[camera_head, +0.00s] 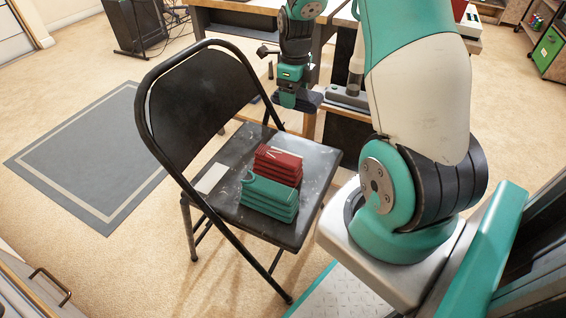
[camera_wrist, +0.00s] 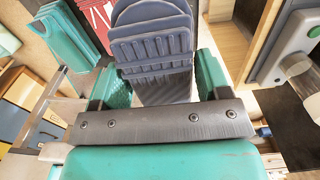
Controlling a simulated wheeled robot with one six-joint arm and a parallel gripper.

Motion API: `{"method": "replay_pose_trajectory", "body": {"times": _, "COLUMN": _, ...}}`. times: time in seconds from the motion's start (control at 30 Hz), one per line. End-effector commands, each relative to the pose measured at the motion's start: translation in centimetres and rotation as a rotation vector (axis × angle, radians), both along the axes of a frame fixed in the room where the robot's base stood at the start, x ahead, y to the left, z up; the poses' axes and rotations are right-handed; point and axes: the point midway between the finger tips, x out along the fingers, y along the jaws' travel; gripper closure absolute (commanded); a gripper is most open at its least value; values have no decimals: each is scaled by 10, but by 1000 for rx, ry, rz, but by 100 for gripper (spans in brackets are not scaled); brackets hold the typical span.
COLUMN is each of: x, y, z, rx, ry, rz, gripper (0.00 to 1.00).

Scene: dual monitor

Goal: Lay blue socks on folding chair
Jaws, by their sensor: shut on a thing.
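The black folding chair (camera_head: 300,158) stands open in the middle of the head view. My gripper (camera_head: 290,100) is beyond the chair's far seat edge, beside the desk. It is shut on the blue socks (camera_head: 311,101), a dark slate-blue folded bundle partly hidden by the gripper. In the wrist view, the bundle (camera_wrist: 152,48) shows ribbed layers between the two green fingers of my gripper (camera_wrist: 160,85). The head view does not clearly show how high the socks are above the seat.
A red folded stack (camera_head: 280,164) and a teal folded stack (camera_head: 268,196) lie on the seat, with a white card (camera_head: 210,178) at its left. The far right of the seat is bare. A desk (camera_head: 228,17) stands behind; a grey rug (camera_head: 90,150) lies left.

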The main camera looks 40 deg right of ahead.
Motion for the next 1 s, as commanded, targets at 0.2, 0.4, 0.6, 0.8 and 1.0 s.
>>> {"method": "replay_pose_trajectory", "body": {"times": 0.2, "x": -1, "y": 1, "z": -69, "rx": 2, "ry": 6, "rz": 3, "gripper": 54}}
{"method": "replay_pose_trajectory", "body": {"times": 0.4, "x": -1, "y": 1, "z": -117, "rx": 2, "ry": 4, "rz": 4, "gripper": 54}}
{"method": "replay_pose_trajectory", "body": {"times": 0.6, "x": 0, "y": 0, "z": -134, "rx": 0, "ry": 0, "rz": 5, "gripper": 54}}
{"method": "replay_pose_trajectory", "body": {"times": 0.8, "x": 0, "y": 1, "z": -159, "rx": 1, "ry": 3, "rz": 5, "gripper": 54}}
{"method": "replay_pose_trajectory", "body": {"times": 1.0, "x": 0, "y": 1, "z": -177, "rx": 1, "ry": 1, "rz": 5, "gripper": 54}}
